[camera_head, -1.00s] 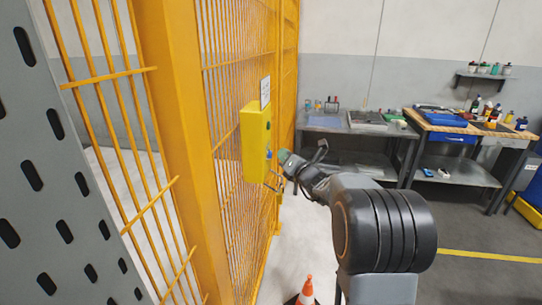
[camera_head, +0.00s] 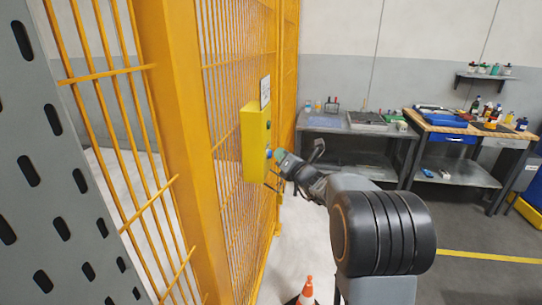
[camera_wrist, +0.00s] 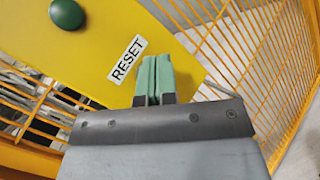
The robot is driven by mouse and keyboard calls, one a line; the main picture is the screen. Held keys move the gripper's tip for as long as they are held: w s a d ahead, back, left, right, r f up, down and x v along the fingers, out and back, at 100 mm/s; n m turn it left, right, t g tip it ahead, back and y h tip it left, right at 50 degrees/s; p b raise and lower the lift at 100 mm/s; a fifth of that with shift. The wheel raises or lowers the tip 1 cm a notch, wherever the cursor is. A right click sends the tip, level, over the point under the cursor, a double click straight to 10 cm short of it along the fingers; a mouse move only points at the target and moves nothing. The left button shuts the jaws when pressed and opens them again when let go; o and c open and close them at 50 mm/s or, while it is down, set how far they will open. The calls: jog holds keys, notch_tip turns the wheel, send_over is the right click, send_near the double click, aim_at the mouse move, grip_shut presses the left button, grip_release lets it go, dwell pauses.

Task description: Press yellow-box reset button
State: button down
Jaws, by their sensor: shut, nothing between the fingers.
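The yellow box (camera_head: 254,150) is mounted on the yellow mesh fence. A blue button (camera_head: 268,153) sits on its right-hand face in the head view. In the wrist view the box face (camera_wrist: 100,25) carries a round green button (camera_wrist: 67,14) and a white RESET label (camera_wrist: 127,59). My gripper (camera_head: 279,156) has green fingertips and is shut and empty, close to the blue button. In the wrist view my gripper (camera_wrist: 154,62) points at the box face beside the label. The blue button does not show there, and I cannot tell whether the fingertips touch it.
The yellow fence (camera_head: 180,150) runs along the left, with a grey slotted panel (camera_head: 45,190) in front. An orange cone (camera_head: 306,291) stands on the floor below. Workbenches (camera_head: 460,135) with tools and bottles stand at the back right. Open floor lies to the right.

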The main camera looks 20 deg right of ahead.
jog(key=shift+w+a, duration=0.2)
jog(key=shift+a, duration=0.15)
dwell(0.3)
jog(key=shift+d, duration=0.1)
dwell(0.3)
jog(key=shift+s+d, duration=0.45)
jog(key=shift+d, duration=0.25)
jog(key=shift+d, duration=0.1)
jog(key=shift+s+d, duration=0.4)
jog(key=shift+d, duration=0.3)
jog(key=shift+s+d, duration=0.45)
jog(key=shift+d, duration=0.25)
jog(key=shift+s+d, duration=0.4)
jog(key=shift+d, duration=0.3)
